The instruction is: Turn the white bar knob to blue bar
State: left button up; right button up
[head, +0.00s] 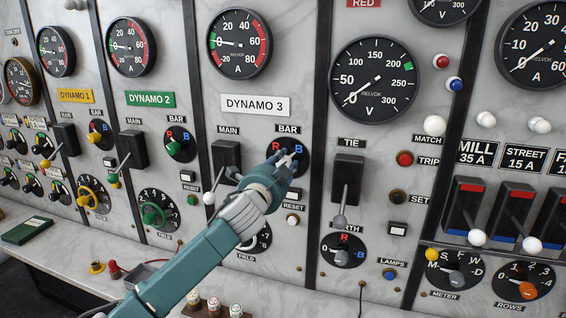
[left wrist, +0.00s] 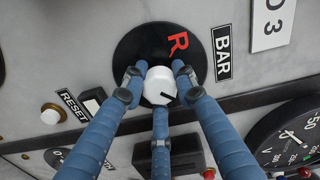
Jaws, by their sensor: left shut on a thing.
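The DYNAMO 3 bar selector is a black round dial (head: 300,143) with a red R and a blue B, under its BAR label. My left gripper (head: 285,163) covers its middle in the head view. In the left wrist view the white bar knob (left wrist: 160,82) sits on the dial (left wrist: 140,48), with the fingers of my left gripper (left wrist: 160,80) closed around it. A short black mark on the knob points to the lower right of that view, away from the red R. The blue B is hidden there behind a finger. My right gripper is not in view.
The DYNAMO 3 main lever (head: 226,160) stands close left of my gripper. The tie lever (head: 347,180) stands to the right. A white reset button (head: 292,219) lies just below. My forearm passes over the field dial (head: 262,238).

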pick_arm(q)
jog(key=shift+s+d+r, duration=0.1)
jog(key=shift+d+r, duration=0.1)
jog(key=shift+r, duration=0.15)
jog(key=o, duration=1)
jog(key=shift+o, duration=0.8)
jog(key=shift+d+f, duration=0.1)
jog(key=shift+d, duration=0.1)
jog(key=shift+s+f, duration=0.1)
jog(key=shift+s+a+f, duration=0.1)
jog(key=shift+a, duration=0.1)
jog(key=v, duration=1.1)
jog(key=shift+s, duration=0.35)
jog(key=shift+d, duration=0.1)
